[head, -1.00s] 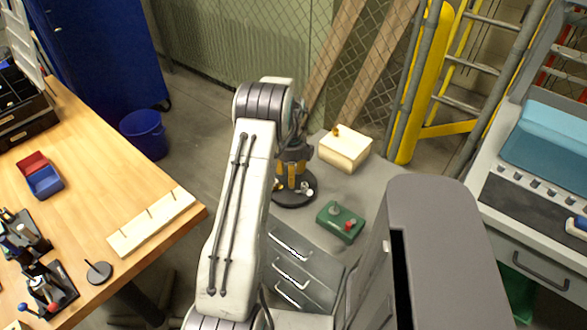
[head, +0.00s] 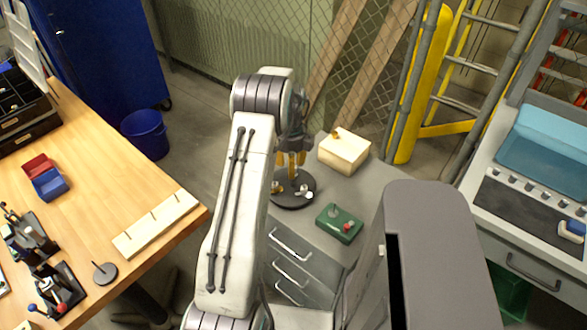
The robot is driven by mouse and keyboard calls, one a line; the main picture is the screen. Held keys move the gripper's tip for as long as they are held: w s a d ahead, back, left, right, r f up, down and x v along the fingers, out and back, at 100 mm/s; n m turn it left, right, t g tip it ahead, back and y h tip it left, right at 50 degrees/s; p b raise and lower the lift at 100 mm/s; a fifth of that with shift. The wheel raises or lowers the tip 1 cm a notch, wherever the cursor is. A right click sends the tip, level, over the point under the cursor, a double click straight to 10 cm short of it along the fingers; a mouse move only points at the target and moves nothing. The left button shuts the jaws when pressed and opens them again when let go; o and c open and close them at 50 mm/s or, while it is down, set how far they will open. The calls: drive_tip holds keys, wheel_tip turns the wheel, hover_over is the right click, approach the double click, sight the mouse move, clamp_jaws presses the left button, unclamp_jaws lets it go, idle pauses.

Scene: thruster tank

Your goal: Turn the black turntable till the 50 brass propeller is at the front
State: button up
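The black turntable (head: 294,203) is a dark round disc on the grey cabinet top, partly hidden behind my arm. Small propellers stand on it; a brass-coloured one (head: 278,187) shows at its left and a pale one (head: 304,190) nearer its right. No size markings can be read. My gripper (head: 291,163) points down above the turntable, with yellow-orange fingers over its back part. The fingers look parted, but whether they touch anything is too small to tell.
A cream box (head: 344,151) with a brass knob stands behind right of the turntable. A green box (head: 339,222) with a red knob is in front right. A wooden workbench (head: 120,180) lies left, and a tall grey housing (head: 440,250) stands front right.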

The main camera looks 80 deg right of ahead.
drive_tip(key=shift+r+p, duration=1.1)
drive_tip(key=shift+r, duration=0.9)
